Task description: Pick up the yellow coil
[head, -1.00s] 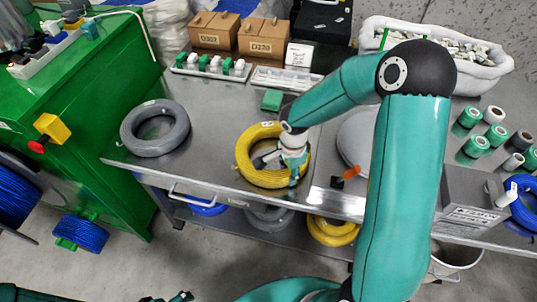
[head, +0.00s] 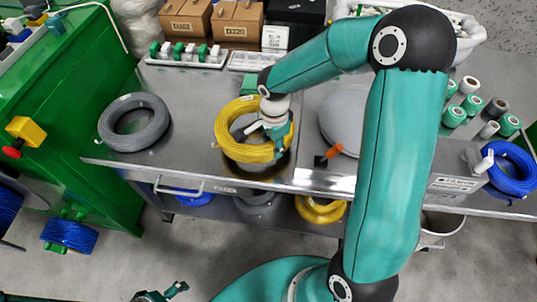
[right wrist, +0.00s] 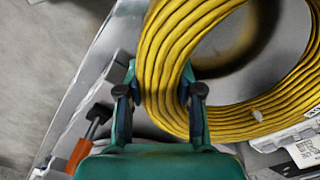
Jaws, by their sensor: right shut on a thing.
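The yellow coil (head: 226,130) is a ring of wound cable over the middle of the steel bench, with a dark shadow showing under its front edge, so it looks raised off the top. My right gripper (head: 272,132) is shut on the right side of its ring. In the right wrist view the coil (right wrist: 165,60) passes between the two fingers (right wrist: 160,95). Another yellow coil (head: 320,211) lies on the shelf below. My left gripper (head: 160,296) shows only partly at the bottom edge, and its opening is unclear.
A grey coil (head: 133,122) lies on the bench to the left, and a blue coil (head: 512,170) at the right. A grey round thing (head: 340,118) and an orange-handled tool (head: 327,156) lie just right of the held coil. Boxes (head: 185,20) stand behind.

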